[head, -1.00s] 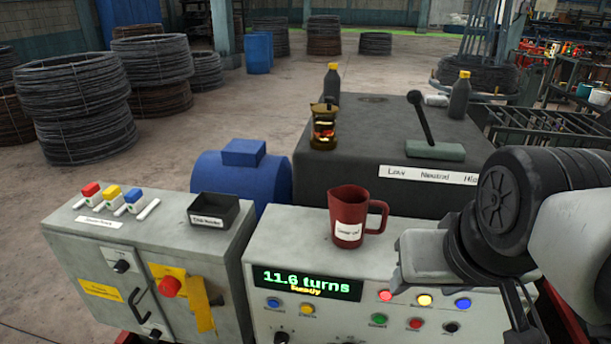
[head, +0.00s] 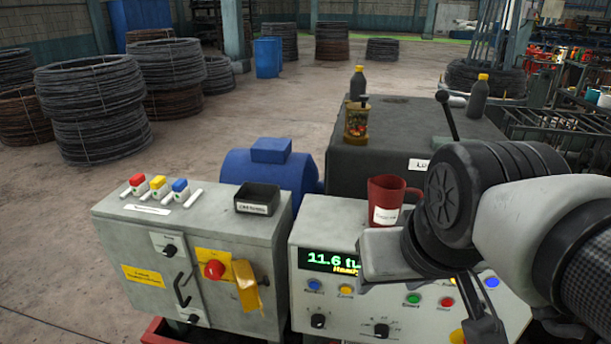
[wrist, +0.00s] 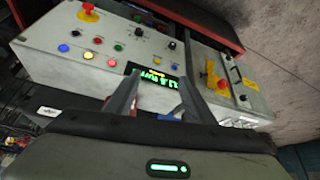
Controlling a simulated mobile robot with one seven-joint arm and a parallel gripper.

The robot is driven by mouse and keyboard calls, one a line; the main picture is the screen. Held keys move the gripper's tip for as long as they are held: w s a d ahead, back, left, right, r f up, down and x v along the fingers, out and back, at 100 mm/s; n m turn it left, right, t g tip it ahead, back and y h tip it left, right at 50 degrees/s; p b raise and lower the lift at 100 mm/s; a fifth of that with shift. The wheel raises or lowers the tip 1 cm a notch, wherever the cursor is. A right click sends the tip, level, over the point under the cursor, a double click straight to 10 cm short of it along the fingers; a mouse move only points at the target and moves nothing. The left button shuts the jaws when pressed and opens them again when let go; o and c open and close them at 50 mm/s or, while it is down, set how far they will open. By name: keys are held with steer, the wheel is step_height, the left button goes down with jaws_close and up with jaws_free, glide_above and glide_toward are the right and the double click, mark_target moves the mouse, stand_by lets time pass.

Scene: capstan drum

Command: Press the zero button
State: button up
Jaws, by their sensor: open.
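The grey control panel (head: 310,222) has a lit display (head: 325,260) reading "11.6 tu…", its right part hidden by my arm. Below the display are a blue button (head: 314,286) and a yellow button (head: 345,291). A green button (head: 414,299), a red button (head: 447,303) and another blue button (head: 491,282) sit further right. The labels are too small to read, so I cannot tell which button is zero. My gripper (head: 478,315) is open and empty in front of the panel's right part. In the wrist view, its fingers (wrist: 146,80) reach toward the upside-down display (wrist: 155,77).
A red mug (head: 384,200) stands on the panel top, close behind my arm. A grey cabinet (head: 150,225) with a red emergency button (head: 214,270) and a small black tray (head: 257,198) stands to the left. Black knobs (head: 318,321) stick out low on the panel.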

step_height(320, 180, down, 3)
steer(key=shift+r+b, duration=0.1)
steer(key=shift+b, duration=1.1)
jaws_close()
stand_by(0.6)
